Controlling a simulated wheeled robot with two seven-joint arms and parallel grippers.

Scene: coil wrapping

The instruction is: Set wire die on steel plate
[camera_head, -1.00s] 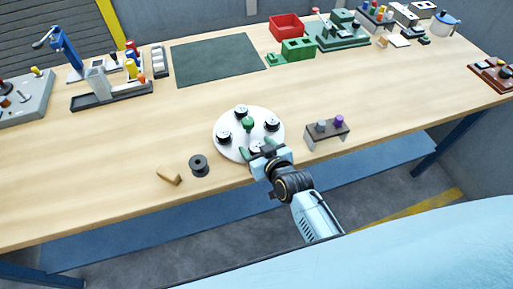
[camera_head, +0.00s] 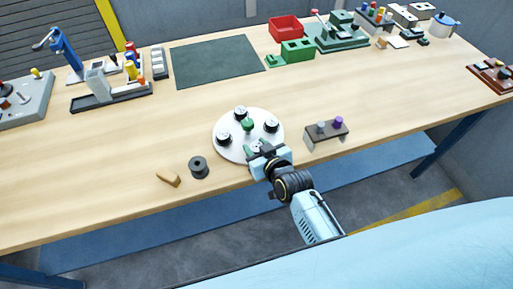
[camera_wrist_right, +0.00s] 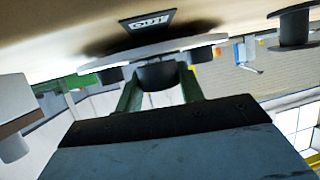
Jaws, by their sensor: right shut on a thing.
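A round white plate (camera_head: 222,150) lies near the front edge of the table and carries several dark round pieces and a green knob (camera_head: 248,125) at its middle. I cannot tell which piece is the wire die, or whether this plate is the steel plate. My right gripper (camera_head: 260,146) is at the plate's front edge, its green fingers shut on a dark cylinder (camera_wrist_right: 155,74). In the right wrist view the cylinder sits between the fingers against the plate's disc (camera_wrist_right: 205,41); I cannot see a gap between them. My left gripper is not in view.
A small dark stand (camera_head: 326,133) with a grey and a purple piece is right of the plate. A black spool (camera_head: 198,167) and a tan wedge (camera_head: 168,179) lie to its left. A dark green mat (camera_head: 215,60) lies behind. Bare tabletop lies between mat and plate.

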